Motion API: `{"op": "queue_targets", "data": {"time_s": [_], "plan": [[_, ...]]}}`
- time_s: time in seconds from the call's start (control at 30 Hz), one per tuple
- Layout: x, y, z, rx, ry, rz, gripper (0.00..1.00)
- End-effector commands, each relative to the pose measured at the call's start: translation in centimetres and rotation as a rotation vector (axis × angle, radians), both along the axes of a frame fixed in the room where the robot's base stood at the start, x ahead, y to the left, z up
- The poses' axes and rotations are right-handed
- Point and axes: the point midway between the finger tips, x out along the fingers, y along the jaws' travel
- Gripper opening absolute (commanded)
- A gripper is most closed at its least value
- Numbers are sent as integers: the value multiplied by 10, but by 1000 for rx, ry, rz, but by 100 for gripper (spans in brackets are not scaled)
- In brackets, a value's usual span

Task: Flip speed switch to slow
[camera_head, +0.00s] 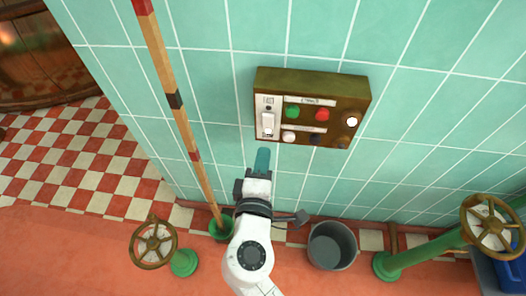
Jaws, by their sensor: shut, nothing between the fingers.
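A brown control box (312,107) is fixed to the green tiled wall. At its left end is a pale panel with a white switch (268,123); its labels are too small to read. Beside the switch are a green button (292,112), a red button (322,114), a white knob or lamp (352,122) and small items along the lower row. My gripper (262,160) is shut and empty, with teal fingers pointing up toward the box. In the picture its tips lie just below the switch, apart from it; the depth gap to the wall cannot be told.
A long wooden pole (178,110) leans left of my gripper. A grey bucket (332,246) stands below the box to the right. Handwheels stand at left (153,243) and right (492,226), the right one by a green pipe (425,250). A copper vessel (35,55) is at upper left.

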Motion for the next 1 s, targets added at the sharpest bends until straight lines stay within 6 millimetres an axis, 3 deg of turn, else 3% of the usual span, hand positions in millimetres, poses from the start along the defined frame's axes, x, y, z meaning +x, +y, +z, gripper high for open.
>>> {"op": "queue_targets", "data": {"time_s": [0.5,1.0], "plan": [[-71,3,-11,-1,0,2,0],[-80,4,-10,0,-1,2,0]]}}
